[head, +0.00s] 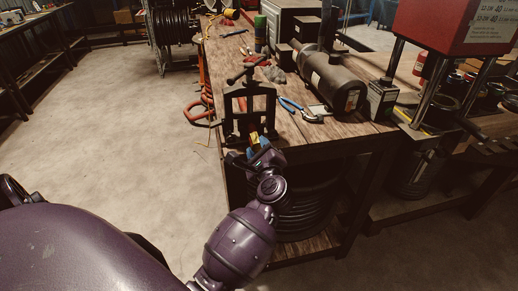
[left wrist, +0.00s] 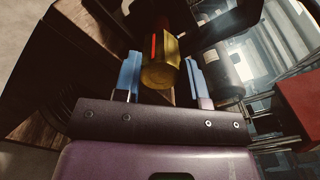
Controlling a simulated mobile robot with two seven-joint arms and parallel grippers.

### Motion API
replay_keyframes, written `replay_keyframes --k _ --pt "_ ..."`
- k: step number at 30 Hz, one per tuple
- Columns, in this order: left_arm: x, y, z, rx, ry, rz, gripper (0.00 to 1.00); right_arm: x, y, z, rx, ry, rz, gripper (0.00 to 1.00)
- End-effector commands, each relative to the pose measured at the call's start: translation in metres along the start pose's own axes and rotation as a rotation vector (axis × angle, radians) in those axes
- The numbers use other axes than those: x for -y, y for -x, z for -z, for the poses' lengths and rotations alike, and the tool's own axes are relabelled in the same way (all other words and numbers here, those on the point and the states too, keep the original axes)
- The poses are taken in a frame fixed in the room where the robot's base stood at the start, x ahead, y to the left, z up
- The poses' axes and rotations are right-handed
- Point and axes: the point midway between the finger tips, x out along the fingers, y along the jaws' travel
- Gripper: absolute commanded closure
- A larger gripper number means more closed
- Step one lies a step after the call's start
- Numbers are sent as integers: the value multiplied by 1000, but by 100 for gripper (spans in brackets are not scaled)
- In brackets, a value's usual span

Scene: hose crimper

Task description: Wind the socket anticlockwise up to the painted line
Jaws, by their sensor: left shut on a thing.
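My left gripper (head: 255,147) is at the near end of the workbench, low in front of a dark screw-handled frame vise (head: 249,97). In the left wrist view its two blue fingers stand on either side of a yellow brass socket (left wrist: 160,76), and it is shut on it. A red-orange painted line (left wrist: 153,46) shows along the left of the brass piece. In the head view the socket is a small yellow spot, largely hidden by the gripper. How far the socket is turned against the line cannot be told. My right gripper is not in view.
The wooden bench (head: 345,131) carries blue-handled pliers (head: 290,104), a clamp (head: 313,115) and a grey cylindrical machine (head: 335,85). A red press (head: 455,25) stands at the right. A black hose coil (head: 305,208) lies on the shelf below. The floor at left is clear.

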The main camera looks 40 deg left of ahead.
Motion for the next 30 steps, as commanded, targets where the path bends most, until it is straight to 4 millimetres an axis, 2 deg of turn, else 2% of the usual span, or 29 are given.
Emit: replay_keyframes --k 21,24,30 --pt "1 0 -1 3 970 -3 89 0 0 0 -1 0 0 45" --pt "3 0 -2 4 1041 3 89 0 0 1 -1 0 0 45" --pt "4 0 -4 6 1061 6 89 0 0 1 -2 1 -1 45"
